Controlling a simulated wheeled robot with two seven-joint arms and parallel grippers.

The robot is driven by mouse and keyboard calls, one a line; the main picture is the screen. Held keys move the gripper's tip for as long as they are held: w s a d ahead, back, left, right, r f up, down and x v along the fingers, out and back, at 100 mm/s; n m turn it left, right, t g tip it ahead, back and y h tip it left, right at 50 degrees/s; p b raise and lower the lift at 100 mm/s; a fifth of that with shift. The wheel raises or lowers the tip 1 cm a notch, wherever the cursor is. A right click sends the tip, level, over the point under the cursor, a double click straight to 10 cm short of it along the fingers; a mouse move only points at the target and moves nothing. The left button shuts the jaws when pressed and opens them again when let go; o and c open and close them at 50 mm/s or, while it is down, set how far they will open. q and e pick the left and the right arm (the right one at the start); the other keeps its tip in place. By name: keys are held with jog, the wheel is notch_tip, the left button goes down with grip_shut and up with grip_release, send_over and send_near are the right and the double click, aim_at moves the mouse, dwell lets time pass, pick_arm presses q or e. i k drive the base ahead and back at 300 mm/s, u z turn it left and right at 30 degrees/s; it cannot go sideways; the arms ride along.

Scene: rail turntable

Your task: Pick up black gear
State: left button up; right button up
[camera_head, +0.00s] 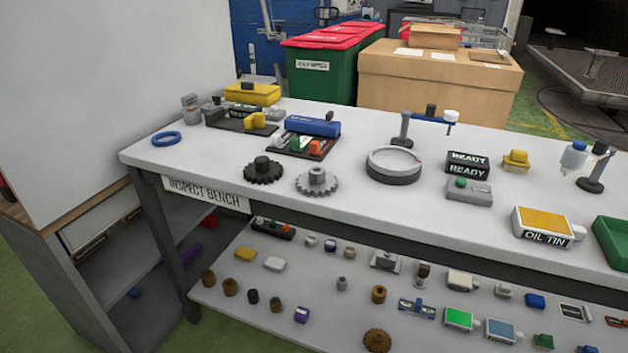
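The black gear (263,172) lies flat on the white top of the inspect bench (225,157), near its front edge and left of the middle. It has a raised hub on top. A similar grey gear (317,182) lies just to its right, a small gap apart. Nothing covers the black gear. Neither of my grippers shows in the head view.
A dark tray with a blue item (312,127) stands behind the gears. A round grey dish (393,165) is to the right. A blue ring (167,139) lies at the left corner. A lower shelf (235,295) holds many small parts. Bare bench surrounds the black gear's left side.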

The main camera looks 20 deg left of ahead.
aim_at(263, 170)
jog(key=z, duration=0.25)
jog(key=i, duration=0.75)
jog(key=u, duration=1.2)
